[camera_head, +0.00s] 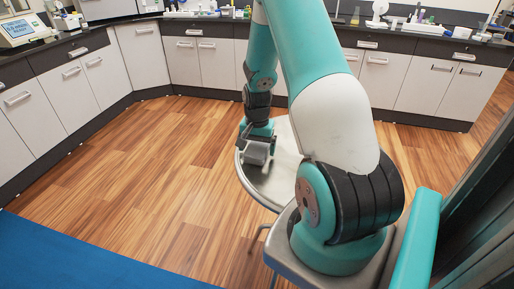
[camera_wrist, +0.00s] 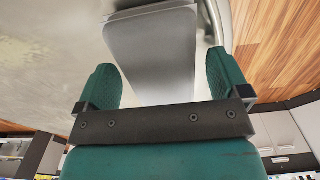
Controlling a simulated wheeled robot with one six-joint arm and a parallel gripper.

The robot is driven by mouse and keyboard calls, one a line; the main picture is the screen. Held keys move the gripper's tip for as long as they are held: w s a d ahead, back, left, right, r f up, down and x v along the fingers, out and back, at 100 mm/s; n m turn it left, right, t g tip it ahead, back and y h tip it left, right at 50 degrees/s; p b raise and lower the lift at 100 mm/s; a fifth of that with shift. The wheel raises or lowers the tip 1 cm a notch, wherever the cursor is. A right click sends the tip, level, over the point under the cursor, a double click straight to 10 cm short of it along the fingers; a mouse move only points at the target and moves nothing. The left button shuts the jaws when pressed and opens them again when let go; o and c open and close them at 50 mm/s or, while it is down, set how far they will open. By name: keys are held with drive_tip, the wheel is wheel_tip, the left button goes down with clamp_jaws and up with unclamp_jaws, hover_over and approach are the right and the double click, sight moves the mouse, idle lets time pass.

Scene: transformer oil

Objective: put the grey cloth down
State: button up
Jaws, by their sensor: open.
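The grey cloth (camera_wrist: 152,50) is a folded, flat rectangle in the wrist view. My gripper is open. In the head view my gripper (camera_head: 259,138) points down over the left part of a round metal table (camera_head: 282,178), and a small grey patch of the cloth (camera_head: 256,156) shows just below it. Whether the cloth rests fully on the table top is hard to tell. My arm hides part of the table.
The table's curved rim is close to the cloth. Wood floor (camera_head: 150,180) lies open to the left, with a blue mat (camera_head: 70,255) at the lower left. White cabinets (camera_head: 205,62) under counters with lab items line the back and left.

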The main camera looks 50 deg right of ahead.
sight(257, 147)
wheel_tip(257, 147, up, 12)
drive_tip(key=w+a+r+n, duration=0.2)
drive_tip(key=a+r+n, duration=0.2)
drive_tip(key=a, duration=0.5)
drive_tip(key=s+a+r+n+t+y, duration=0.1)
drive_tip(key=a+r+n, duration=0.15)
drive_tip(key=a, duration=0.45)
drive_tip(key=s+a+r+n+y, duration=0.15)
drive_tip(key=a+n, duration=0.25)
drive_tip(key=a, duration=0.4)
drive_tip(key=s+a+r+n+y, duration=0.1)
drive_tip(key=s+a+r+n, duration=0.1)
drive_tip(key=s+a+n, duration=0.3)
drive_tip(key=s+a+r+n+g, duration=0.1)
drive_tip(key=s+a+r+n, duration=0.1)
drive_tip(key=s+a+n, duration=0.3)
drive_tip(key=s+a, duration=0.4)
drive_tip(key=shift+s+a+r+y, duration=0.15)
drive_tip(key=shift+s+r+y, duration=0.1)
drive_tip(key=shift+s+y, duration=0.1)
